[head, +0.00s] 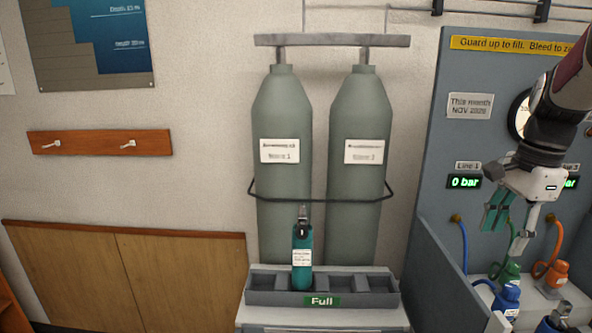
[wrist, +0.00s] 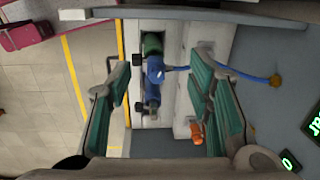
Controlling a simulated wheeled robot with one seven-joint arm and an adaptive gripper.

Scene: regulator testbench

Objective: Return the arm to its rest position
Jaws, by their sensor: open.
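My gripper (head: 509,226) is in the right part of the head view, in front of the grey test panel and above several valves. Its fingers with teal pads are apart, with nothing held between them. In the wrist view my gripper (wrist: 170,112) also shows spread wide, with blue, green and orange fittings beyond it. My arm comes down from the upper right of the head view. It covers part of the panel, including part of a round gauge and a display.
A teal bottle (head: 302,258) stands in the grey rack (head: 262,298) labelled "Full". Two large cylinders (head: 284,160) stand behind it. The grey guard (head: 445,270) rises left of the blue valve (head: 507,299), green valve (head: 509,273) and orange valve (head: 556,274).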

